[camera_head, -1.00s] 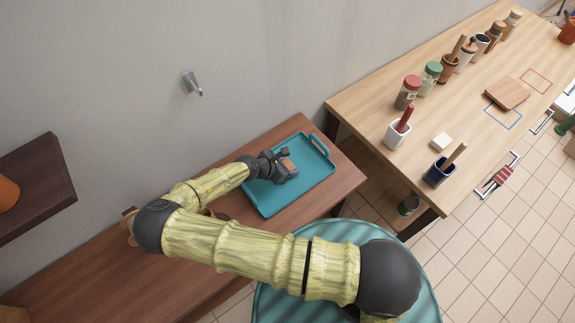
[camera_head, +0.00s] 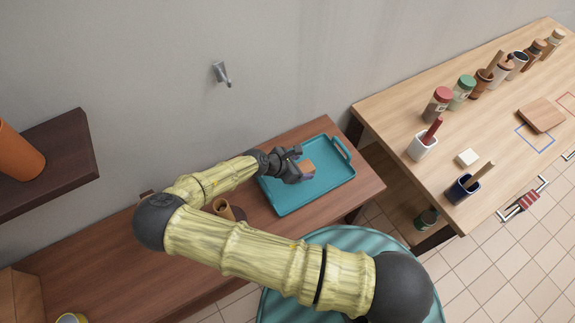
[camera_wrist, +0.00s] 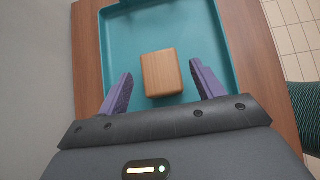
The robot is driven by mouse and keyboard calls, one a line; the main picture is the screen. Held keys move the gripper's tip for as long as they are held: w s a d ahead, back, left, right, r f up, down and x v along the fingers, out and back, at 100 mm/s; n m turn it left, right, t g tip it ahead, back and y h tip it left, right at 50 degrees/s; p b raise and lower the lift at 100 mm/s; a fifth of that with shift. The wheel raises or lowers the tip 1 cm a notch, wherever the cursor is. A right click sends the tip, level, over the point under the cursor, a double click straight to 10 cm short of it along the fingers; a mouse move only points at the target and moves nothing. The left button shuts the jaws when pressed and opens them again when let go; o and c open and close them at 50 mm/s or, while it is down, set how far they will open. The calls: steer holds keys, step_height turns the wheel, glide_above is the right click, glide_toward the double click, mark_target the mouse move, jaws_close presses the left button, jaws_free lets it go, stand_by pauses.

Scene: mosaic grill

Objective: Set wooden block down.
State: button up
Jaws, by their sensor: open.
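The wooden block (camera_wrist: 161,73) lies on the floor of the teal tray (camera_wrist: 228,42). In the head view the block (camera_head: 307,168) is partly hidden by my gripper (camera_head: 297,167), and the tray (camera_head: 325,201) sits on the brown side table. In the wrist view my gripper (camera_wrist: 162,98) is open, with one purple finger on each side of the block's near end.
The brown table (camera_head: 110,255) bears the tray and a small brown cup (camera_head: 223,208) behind my arm. A dark shelf (camera_head: 55,165) juts out at left. A light wooden table (camera_head: 405,110) with jars and a white block (camera_head: 468,158) stands at right. The tray's right part is clear.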

steer(key=b+v, duration=0.1)
steer(key=v, duration=0.6)
steer(key=shift+s+a+r, duration=0.15)
steer(key=shift+a+r, duration=0.05)
steer(key=shift+r, duration=0.05)
steer(key=s+d+r+m+g+y, duration=0.3)
steer(key=s+d+m+g, duration=0.15)
steer(key=d+m, duration=0.5)
steer(key=s+d+r+m+t+y, duration=0.1)
steer(key=d+r+m+y, duration=0.1)
steer(key=d+r+m, duration=0.3)
steer(key=s+d+r+m+t+y, duration=0.1)
steer(key=d+r+m, duration=0.3)
steer(key=r+m, duration=0.6)
step_height(320, 180, up, 3)
steer(key=shift+s+d+y, duration=0.4)
steer(key=shift+s+y, duration=0.3)
steer(key=shift+s, duration=0.05)
